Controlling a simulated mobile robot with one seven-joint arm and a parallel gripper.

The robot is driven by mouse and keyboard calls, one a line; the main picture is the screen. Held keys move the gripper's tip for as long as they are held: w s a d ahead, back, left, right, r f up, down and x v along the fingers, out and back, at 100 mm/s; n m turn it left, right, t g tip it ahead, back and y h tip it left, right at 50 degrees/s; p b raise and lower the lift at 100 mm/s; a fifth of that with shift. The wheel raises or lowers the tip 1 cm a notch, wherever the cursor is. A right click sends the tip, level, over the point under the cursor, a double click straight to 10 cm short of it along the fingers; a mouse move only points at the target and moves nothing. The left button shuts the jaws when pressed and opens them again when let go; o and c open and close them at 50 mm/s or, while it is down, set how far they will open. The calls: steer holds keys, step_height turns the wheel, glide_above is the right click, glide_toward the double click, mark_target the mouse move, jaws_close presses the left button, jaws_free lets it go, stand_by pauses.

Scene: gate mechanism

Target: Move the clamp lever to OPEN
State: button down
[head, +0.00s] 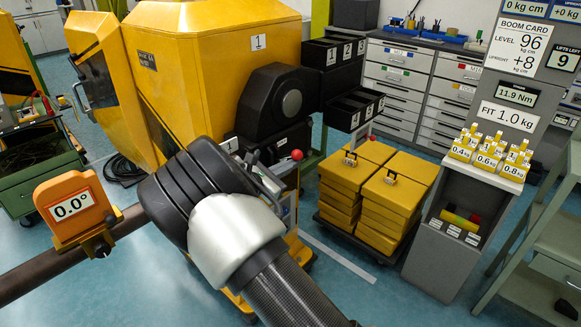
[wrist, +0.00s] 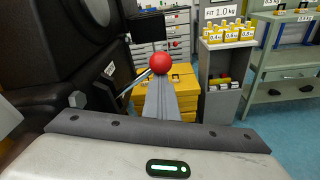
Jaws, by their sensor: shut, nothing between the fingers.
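The clamp lever shows in the wrist view as a thin metal rod (wrist: 137,82) ending in a red ball knob (wrist: 154,64). The rod rises to the right from a dark housing on the left. In the head view the red knob (head: 297,154) shows just right of the black mechanism; my arm hides some of the area around it. My gripper (wrist: 160,80) is shut and empty. Its grey fingers point forward, with their tips close to the underside of the knob in the wrist view. I cannot tell whether they touch it. No OPEN marking is readable.
The yellow machine (head: 215,60) and black housing (wrist: 70,45) stand close on the left. Stacked yellow cases (head: 372,185) stand behind the lever. A grey weight stand (head: 455,235) is farther right. An orange gauge (head: 72,208) reads 0.0°. Blue floor lies open between the stands.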

step_height(320, 180, down, 4)
steer(key=b, duration=0.3)
steer(key=v, duration=0.9)
steer(key=shift+a+r+p, duration=0.15)
steer(key=shift+a+p, duration=0.15)
steer(key=shift+p, duration=0.1)
